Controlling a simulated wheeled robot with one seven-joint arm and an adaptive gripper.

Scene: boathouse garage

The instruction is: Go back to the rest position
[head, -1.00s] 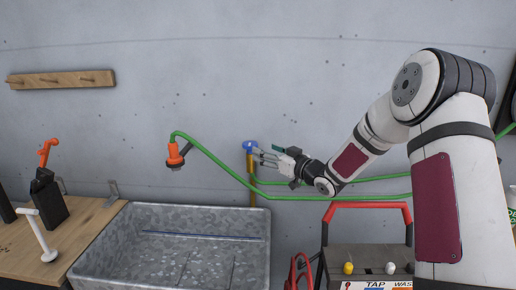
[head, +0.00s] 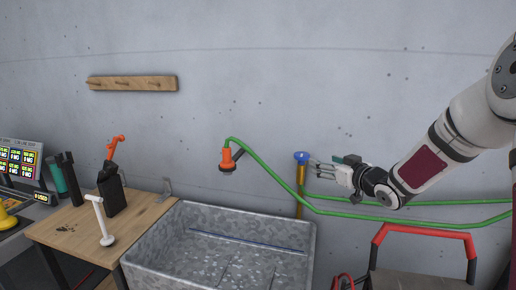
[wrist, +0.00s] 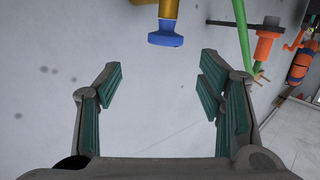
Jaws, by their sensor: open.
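My gripper (head: 316,170) is open and empty in front of the concrete wall in the head view. Its fingers point left, close to a blue tap knob (head: 301,157) on a brass standpipe (head: 299,182). In the wrist view my gripper's fingers (wrist: 160,85) are spread wide with nothing between them. The blue knob (wrist: 165,37) shows just beyond the fingertips, apart from them.
A galvanized trough (head: 305,240) stands below. A green hose (head: 270,165) runs from an orange nozzle (head: 226,158) along the wall behind my arm. A red-handled caddy (head: 425,232) stands at lower right. A wooden bench (head: 150,210) with bottles is at left.

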